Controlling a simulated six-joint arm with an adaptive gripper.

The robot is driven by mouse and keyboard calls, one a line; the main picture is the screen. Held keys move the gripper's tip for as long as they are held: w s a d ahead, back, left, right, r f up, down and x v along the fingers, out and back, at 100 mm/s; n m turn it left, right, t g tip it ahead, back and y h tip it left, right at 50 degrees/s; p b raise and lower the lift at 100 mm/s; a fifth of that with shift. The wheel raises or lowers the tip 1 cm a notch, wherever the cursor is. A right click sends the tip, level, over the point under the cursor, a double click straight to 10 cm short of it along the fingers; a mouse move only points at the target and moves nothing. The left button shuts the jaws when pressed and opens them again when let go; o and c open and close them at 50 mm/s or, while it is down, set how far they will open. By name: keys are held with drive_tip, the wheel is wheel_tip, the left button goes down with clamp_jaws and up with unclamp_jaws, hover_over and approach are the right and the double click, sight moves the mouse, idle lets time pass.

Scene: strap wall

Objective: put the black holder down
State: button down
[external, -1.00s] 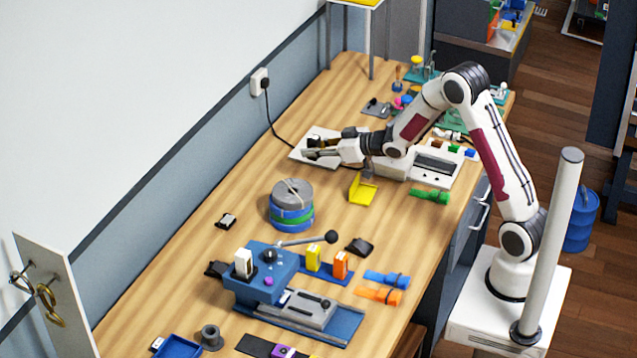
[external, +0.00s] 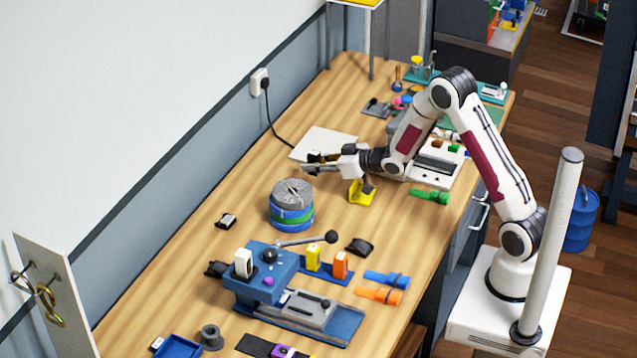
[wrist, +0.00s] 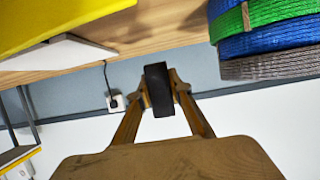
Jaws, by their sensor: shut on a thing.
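My gripper (external: 312,163) is shut on the black holder (wrist: 158,90), which stands out between the fingertips in the wrist view. In the external view my gripper is above the bench, between the white plate and the stack of strap rolls (external: 292,205). The holder is small and partly hidden by the fingers there. The wrist view shows wall behind the holder, and nothing touches it except my fingers (wrist: 158,92).
The strap rolls show at the upper right of the wrist view (wrist: 265,40). A white plate (external: 330,140) lies behind my gripper, and a yellow stand (external: 361,196) is beside it. A blue lever press (external: 262,272) stands nearer. Bare wood (external: 240,180) lies left of the rolls.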

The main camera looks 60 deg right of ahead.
sight(314, 190)
drive_tip(key=shift+f, duration=0.5)
drive_tip(key=shift+f, duration=0.1)
drive_tip(key=shift+f, duration=1.75)
drive_tip(key=shift+f, duration=0.65)
drive_tip(key=c, duration=1.8)
unclamp_jaws()
drive_tip(key=shift+s, duration=0.1)
drive_tip(key=shift+c, duration=0.2)
drive_tip(key=shift+f, duration=0.1)
